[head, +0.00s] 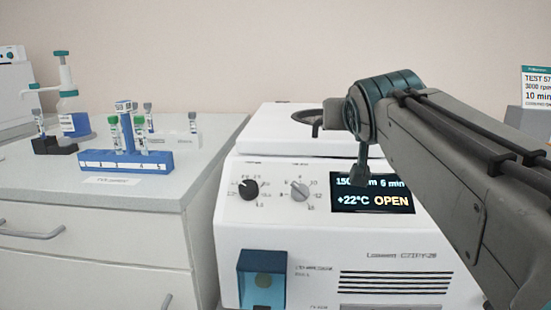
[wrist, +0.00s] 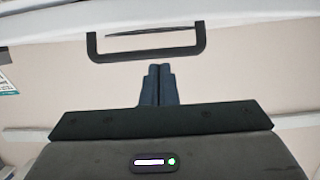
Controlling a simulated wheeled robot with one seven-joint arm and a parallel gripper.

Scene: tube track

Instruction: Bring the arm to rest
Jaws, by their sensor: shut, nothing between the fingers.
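My gripper (wrist: 158,68) shows in the wrist view with its two dark fingers together and nothing between them. In that view a black bar handle (wrist: 145,57) on a pale surface lies just beyond the fingertips. Whether they touch it I cannot tell. In the head view my arm reaches in from the right over the white centrifuge (head: 300,230), and its elbow-like joint and link hide part of the top. A dark handle (head: 305,119) shows on the white lid (head: 288,137) beside my arm. The centrifuge display (head: 350,200) reads OPEN and +22°C.
A grey-topped cabinet (head: 75,190) stands left of the centrifuge. On it are a blue tube rack (head: 125,162) with several tubes, a white rack (head: 178,138) behind it, and a dispenser bottle (head: 74,120). A printed sign (head: 536,88) stands at the far right.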

